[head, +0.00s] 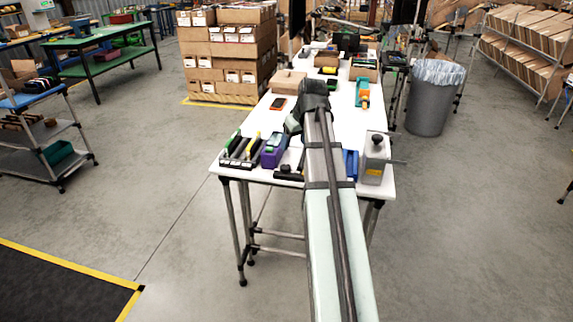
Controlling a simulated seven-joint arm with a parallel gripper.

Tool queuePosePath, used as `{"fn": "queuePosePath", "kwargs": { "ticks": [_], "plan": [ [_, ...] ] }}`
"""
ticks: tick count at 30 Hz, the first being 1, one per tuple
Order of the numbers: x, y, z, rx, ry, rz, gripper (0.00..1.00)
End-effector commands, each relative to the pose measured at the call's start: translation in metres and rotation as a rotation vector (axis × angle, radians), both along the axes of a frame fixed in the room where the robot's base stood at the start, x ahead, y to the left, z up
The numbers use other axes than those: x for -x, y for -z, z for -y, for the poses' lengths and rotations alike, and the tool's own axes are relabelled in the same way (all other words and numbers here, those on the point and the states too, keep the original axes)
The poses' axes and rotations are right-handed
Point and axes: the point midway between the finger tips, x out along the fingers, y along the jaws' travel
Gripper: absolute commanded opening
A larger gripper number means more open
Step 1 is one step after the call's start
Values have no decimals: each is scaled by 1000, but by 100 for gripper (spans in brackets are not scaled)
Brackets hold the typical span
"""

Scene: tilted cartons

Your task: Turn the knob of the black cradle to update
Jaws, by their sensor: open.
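My arm (330,185) reaches from the bottom edge over the white table and bends down at a dark joint near the table's middle. My gripper does not show; the arm seems to hide it. A low black piece (288,173) with a small raised part lies at the near edge of the table, just left of my arm. It may be the black cradle with its knob, but it is small and partly covered by the arm. I cannot tell the knob's setting.
The white table (263,125) also holds a rack of dark handles (240,150), a purple box (273,152), a grey box with a rod (375,158), a blue item (351,164) and an orange device (278,103). A grey bin (428,105) stands to the right.

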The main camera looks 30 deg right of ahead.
Motion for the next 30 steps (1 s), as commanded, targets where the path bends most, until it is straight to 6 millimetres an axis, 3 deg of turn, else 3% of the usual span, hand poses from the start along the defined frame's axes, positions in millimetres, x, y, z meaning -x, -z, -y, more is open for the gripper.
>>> {"fn": "queuePosePath", "kwargs": {
  "ticks": [8, 30],
  "plan": [
    [-7, 16, 1, 0, 0, 1, 67],
    [-46, 109, 1, 0, 0, 2, 67]
  ]
}}
